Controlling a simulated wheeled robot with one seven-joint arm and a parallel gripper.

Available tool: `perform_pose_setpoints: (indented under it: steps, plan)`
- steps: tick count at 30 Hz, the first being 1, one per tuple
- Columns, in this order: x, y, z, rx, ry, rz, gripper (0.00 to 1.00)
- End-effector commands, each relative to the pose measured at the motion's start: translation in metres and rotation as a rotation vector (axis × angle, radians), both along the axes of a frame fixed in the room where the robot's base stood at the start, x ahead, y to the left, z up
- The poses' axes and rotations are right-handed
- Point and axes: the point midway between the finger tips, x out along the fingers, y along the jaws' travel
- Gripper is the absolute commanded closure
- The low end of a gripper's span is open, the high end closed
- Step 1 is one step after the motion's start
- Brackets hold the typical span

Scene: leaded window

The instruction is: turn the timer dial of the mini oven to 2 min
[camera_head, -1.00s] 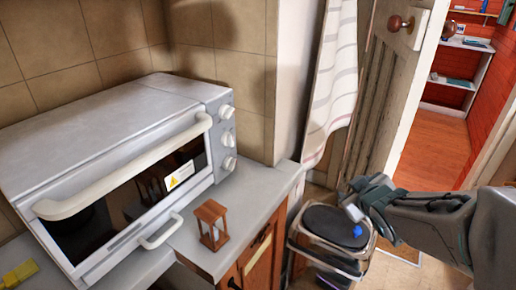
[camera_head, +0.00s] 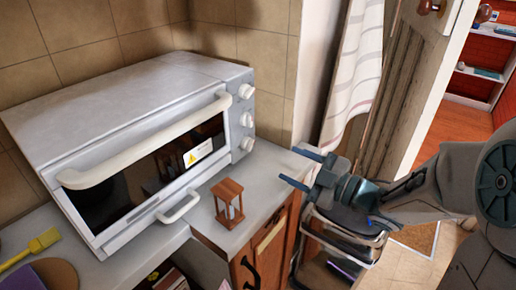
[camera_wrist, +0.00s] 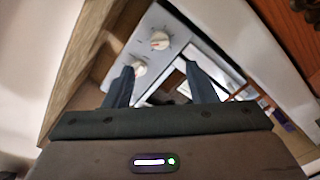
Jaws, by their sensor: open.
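The mini oven (camera_head: 130,85) stands on the counter at the left, its glass door shut. Three white dials run down its right front panel: top (camera_head: 246,91), middle (camera_head: 246,119) and bottom (camera_head: 246,143). I cannot tell which is the timer dial or read their settings. My gripper (camera_head: 299,168) is open and empty, right of the oven and apart from the dials. Its fingers also show in the wrist view (camera_wrist: 159,70).
A wooden hourglass (camera_head: 229,202) stands on the counter in front of the oven, near my gripper. A yellow brush (camera_head: 35,248) lies at the left. A bin (camera_head: 343,232) stands below my arm. The wall and striped curtain (camera_head: 355,75) are behind.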

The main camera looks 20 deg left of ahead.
Motion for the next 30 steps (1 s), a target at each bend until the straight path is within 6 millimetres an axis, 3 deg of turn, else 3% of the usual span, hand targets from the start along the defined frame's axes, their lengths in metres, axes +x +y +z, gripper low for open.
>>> perform_pose_setpoints:
  steps: [9,15,21,29,30]
  plan:
    - [0.026,0.064,0.0,0.0,0.001,0.002,0.49]
    - [0.038,0.091,0.0,-0.001,0.001,0.0,0.49]
    - [0.042,0.102,0.0,-0.001,0.001,-0.001,0.49]
    - [0.043,0.102,0.0,-0.001,0.001,-0.003,0.49]
    - [0.043,0.102,0.0,-0.001,0.001,-0.003,0.6]
